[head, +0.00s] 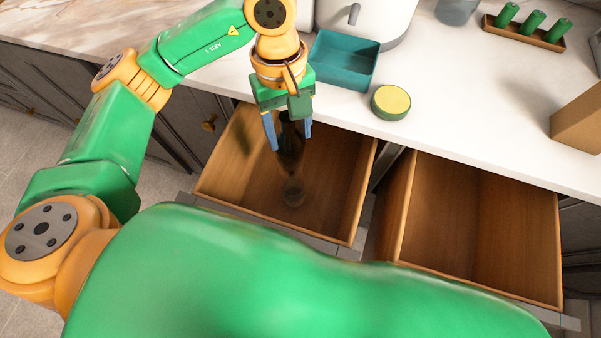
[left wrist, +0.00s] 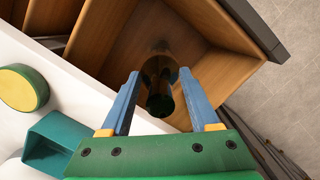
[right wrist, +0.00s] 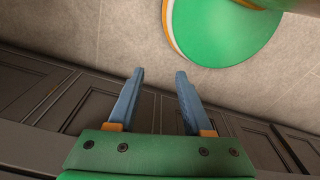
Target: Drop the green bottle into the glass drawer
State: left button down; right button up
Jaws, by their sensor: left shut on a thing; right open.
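The dark green bottle (head: 290,152) hangs roughly upright between the blue fingers of my left gripper (head: 289,139), over the open left wooden drawer (head: 233,167). In the left wrist view the bottle (left wrist: 159,98) sits between the fingertips, with the drawer behind it. A small clear, round glass-like thing (head: 292,194) shows below the bottle in that drawer; whether they touch is unclear. The open right wooden drawer (head: 495,215) looks empty. No label shows on either drawer. My right gripper (right wrist: 160,75) is open and empty in the right wrist view, above the floor near dark cabinet fronts.
A teal bin (head: 345,60) and a green round tin with a yellow top (head: 391,102) stand on the white counter behind the drawers. A wooden tray (head: 541,42) holds green cylinders at the back right. A brown box (head: 577,122) stands at the right. The counter's middle is clear.

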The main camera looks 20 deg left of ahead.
aim_at(292, 161)
pick_arm(q)
jog(key=shift+n, duration=0.3)
notch_tip(292, 161, down, 12)
jog(key=shift+s+d+r+p, duration=0.1)
jog(key=shift+d+p, duration=0.05)
jog(key=shift+p, duration=0.45)
jog(key=shift+f+b, duration=0.4)
jog(key=shift+c, duration=0.6)
grip_release()
jog(key=shift+r, duration=0.15)
jog(key=shift+r+p, duration=0.45)
jog(key=shift+p, duration=0.2)
jog(key=r+b, duration=0.1)
jog(key=r, duration=0.2)
jog(key=w+r+b, duration=0.1)
jog(key=r, duration=0.3)
jog(key=a+r, duration=0.1)
jog(key=r, duration=0.2)
jog(key=shift+w+r+b, duration=0.15)
jog(key=shift+r+b, duration=0.2)
jog(key=shift+b, duration=0.05)
jog(key=shift+r, duration=0.3)
pick_arm(e)
notch_tip(292, 161, down, 2)
pick_arm(q)
jog(key=shift+a, duration=0.1)
